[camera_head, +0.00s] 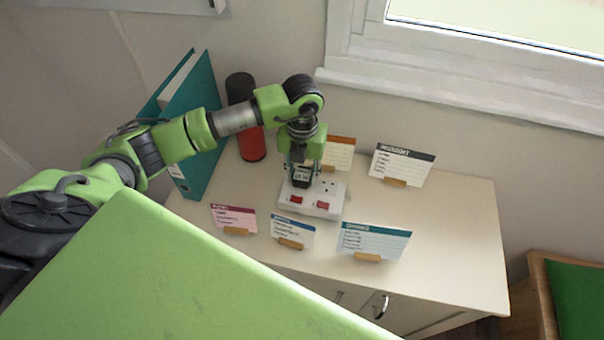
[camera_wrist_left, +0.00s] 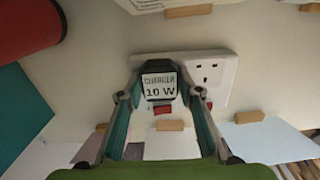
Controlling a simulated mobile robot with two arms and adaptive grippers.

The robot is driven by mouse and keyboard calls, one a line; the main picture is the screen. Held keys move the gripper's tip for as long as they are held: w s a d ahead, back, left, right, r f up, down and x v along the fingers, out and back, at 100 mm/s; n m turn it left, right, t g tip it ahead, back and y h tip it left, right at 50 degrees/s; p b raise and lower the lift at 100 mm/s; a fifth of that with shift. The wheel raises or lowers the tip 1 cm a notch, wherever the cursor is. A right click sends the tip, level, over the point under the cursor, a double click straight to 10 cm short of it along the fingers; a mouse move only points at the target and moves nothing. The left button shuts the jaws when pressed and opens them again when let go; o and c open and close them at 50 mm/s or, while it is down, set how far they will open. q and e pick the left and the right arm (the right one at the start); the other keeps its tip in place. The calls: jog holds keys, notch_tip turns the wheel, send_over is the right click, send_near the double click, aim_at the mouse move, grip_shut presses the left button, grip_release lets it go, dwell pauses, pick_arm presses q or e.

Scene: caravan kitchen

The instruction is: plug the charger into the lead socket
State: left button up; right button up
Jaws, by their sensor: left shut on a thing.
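My left gripper (camera_head: 302,167) points down and is shut on the charger (camera_head: 301,179), a small black block with a white face. In the left wrist view the charger (camera_wrist_left: 160,83) sits between the two fingers, its label reading "CHARGER 10 W". The lead socket (camera_head: 322,208) is a white two-outlet block with red switches, lying on the cabinet top. In the wrist view the socket (camera_wrist_left: 229,72) shows its right outlet bare; the charger covers the left outlet's area. I cannot tell whether the charger's pins are in the outlet or just above it. My right gripper is not in view.
Several cards in wooden holders stand around the socket, including an orange-topped card (camera_head: 340,153) behind and a teal-topped card (camera_head: 374,241) in front. A teal binder (camera_head: 202,125) and a red-and-black cylinder (camera_head: 252,145) stand at the left. The cabinet top's right side (camera_head: 460,235) is clear.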

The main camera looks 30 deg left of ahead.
pick_arm(q)
jog(key=o, duration=1)
jog(key=shift+s+f, duration=0.35)
jog(key=shift+f, duration=0.2)
jog(key=shift+o, duration=0.9)
jog(key=shift+f, duration=0.1)
jog(key=shift+w, duration=0.25)
notch_tip(320, 180, up, 12)
jog(key=shift+r, duration=0.2)
jog(key=shift+f, duration=0.1)
